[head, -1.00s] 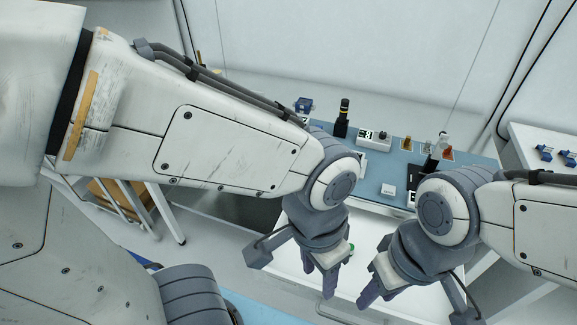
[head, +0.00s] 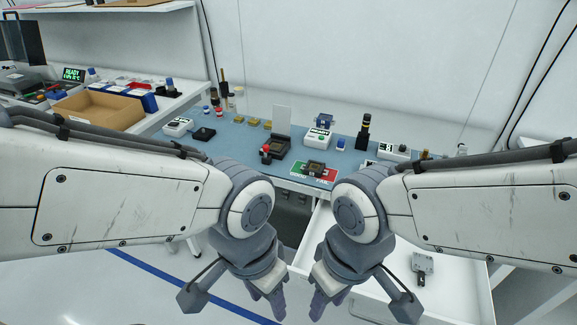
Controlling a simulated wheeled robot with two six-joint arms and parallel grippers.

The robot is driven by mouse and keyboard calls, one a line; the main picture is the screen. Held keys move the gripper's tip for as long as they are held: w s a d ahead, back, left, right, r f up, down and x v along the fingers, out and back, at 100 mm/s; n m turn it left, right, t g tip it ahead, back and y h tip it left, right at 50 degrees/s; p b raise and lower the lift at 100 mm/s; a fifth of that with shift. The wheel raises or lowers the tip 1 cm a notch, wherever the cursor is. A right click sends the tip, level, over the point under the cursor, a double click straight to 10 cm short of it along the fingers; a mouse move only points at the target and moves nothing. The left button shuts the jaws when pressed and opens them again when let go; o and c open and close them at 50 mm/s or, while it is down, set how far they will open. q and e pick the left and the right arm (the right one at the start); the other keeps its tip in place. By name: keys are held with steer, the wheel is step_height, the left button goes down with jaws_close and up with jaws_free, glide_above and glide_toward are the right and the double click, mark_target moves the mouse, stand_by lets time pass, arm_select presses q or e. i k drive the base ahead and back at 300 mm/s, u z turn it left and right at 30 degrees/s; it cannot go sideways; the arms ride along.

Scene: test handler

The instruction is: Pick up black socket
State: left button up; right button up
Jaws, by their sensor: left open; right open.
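Several black items that could be the black socket are on the blue bench mat (head: 235,143). A black fixture with a red knob (head: 276,147) stands near the middle. A dark square piece (head: 314,169) sits on a green and red card (head: 329,175) at the front edge. I cannot tell which is the socket. My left gripper (head: 274,302) and my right gripper (head: 322,302) are open and empty, pointing down in front of the bench, apart from all these.
An open white drawer (head: 385,300) lies below the bench at right, with a grey metal part (head: 422,266) inside. White instrument boxes (head: 318,138) and a black cylinder (head: 364,133) stand on the mat. A cardboard tray (head: 98,110) is on the left table.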

mark_target(313, 168)
steer(key=i, duration=0.45)
steer(key=u, duration=0.35)
steer(key=k, duration=0.6)
steer(key=u, duration=0.95)
steer(key=i, duration=1.15)
steer(key=z, duration=0.85)
